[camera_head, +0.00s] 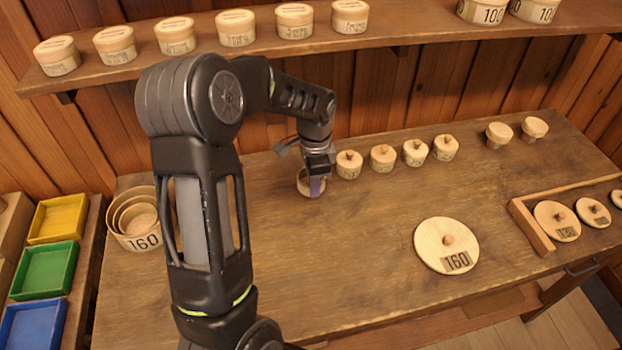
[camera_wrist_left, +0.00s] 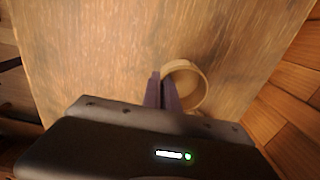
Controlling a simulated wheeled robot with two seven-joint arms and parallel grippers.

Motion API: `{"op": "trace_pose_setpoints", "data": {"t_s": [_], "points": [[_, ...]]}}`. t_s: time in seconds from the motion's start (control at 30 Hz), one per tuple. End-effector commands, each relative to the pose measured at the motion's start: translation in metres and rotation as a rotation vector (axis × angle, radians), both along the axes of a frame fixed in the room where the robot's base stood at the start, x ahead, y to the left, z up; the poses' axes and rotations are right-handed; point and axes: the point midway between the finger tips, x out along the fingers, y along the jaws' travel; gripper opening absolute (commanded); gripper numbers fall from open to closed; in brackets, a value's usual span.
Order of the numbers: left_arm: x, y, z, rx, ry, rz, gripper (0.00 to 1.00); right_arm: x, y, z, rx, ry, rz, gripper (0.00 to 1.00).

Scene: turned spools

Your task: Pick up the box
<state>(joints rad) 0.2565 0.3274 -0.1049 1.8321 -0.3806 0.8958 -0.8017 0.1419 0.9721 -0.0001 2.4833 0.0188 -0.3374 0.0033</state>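The box (camera_head: 303,186) is a small round open wooden one, without a lid, on the back middle of the workbench. In the left wrist view the box (camera_wrist_left: 193,84) shows its hollow inside. My left gripper (camera_head: 316,184) points down at the box in the head view. In the left wrist view the two purple-grey fingers of my left gripper (camera_wrist_left: 162,88) are close together at the box's left wall, one outside and one inside the rim. They look shut on that wall. The fingers hide part of the box. My right gripper is not in view.
Several small lidded boxes (camera_head: 382,157) stand in a row to the right. A large lid marked 160 (camera_head: 446,245) lies at front right, near a wooden rack (camera_head: 530,225). Nested round boxes (camera_head: 140,242) stand at left. A shelf (camera_head: 400,36) overhangs the back.

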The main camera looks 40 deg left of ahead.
Motion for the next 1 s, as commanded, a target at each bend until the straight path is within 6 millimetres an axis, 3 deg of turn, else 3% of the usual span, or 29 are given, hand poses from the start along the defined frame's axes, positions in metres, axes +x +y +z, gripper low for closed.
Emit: {"op": "trace_pose_setpoints", "data": {"t_s": [0.3, 0.5, 0.7, 1.0], "points": [[-0.056, -0.071, -0.001, 0.0, -0.004, -0.005, 0.0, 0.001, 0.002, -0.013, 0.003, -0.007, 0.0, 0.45], [-0.083, -0.104, -0.001, 0.001, -0.002, -0.004, 0.0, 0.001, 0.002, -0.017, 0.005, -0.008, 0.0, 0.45], [-0.095, -0.12, 0.0, 0.0, -0.001, -0.001, 0.0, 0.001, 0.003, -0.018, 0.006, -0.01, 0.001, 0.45], [-0.098, -0.123, 0.0, -0.001, -0.001, 0.0, 0.0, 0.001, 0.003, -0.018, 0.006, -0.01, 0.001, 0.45]]}}
